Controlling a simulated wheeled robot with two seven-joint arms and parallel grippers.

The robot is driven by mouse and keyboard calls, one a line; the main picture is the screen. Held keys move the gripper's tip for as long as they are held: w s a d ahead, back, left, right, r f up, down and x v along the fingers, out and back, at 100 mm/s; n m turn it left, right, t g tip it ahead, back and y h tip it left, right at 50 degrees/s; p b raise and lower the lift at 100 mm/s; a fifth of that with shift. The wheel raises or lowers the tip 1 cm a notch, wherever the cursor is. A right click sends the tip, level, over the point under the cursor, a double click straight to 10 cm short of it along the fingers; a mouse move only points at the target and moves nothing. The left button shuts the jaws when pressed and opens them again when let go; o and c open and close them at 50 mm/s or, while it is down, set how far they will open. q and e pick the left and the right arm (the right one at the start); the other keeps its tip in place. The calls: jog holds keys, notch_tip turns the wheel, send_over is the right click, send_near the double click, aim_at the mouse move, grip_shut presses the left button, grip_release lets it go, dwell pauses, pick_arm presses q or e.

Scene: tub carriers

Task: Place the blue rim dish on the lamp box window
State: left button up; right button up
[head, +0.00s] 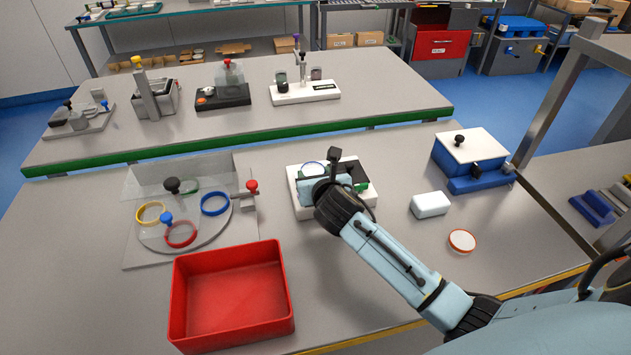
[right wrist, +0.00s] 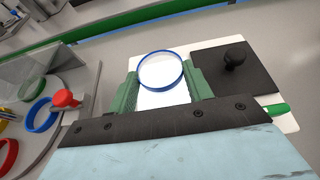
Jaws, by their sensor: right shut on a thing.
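The blue rim dish (right wrist: 161,71) is a clear round dish between the green fingers of my right gripper (right wrist: 163,85), which is shut on it. In the head view the dish (head: 313,169) shows just beyond the gripper (head: 325,178). It is over the bright white window (right wrist: 163,98) of the lamp box (head: 294,188); I cannot tell whether it touches the window. The lamp box also carries a black plate with a knob (right wrist: 234,58). My arm hides part of the box in the head view. My left gripper is not in view.
Left of the lamp box, a round carrier (head: 196,236) bears yellow, red, green and blue rings behind clear panels. A red tub (head: 231,297) stands in front. A white block (head: 430,205), a small round lid (head: 462,241) and a blue box (head: 470,160) are at the right.

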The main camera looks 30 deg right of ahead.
jog(key=shift+f, duration=0.6)
jog(key=shift+f, duration=0.15)
jog(key=o, duration=0.7)
jog(key=shift+r, duration=0.2)
jog(key=p+v, duration=0.2)
jog(key=v, duration=1)
jog(key=shift+f, duration=0.1)
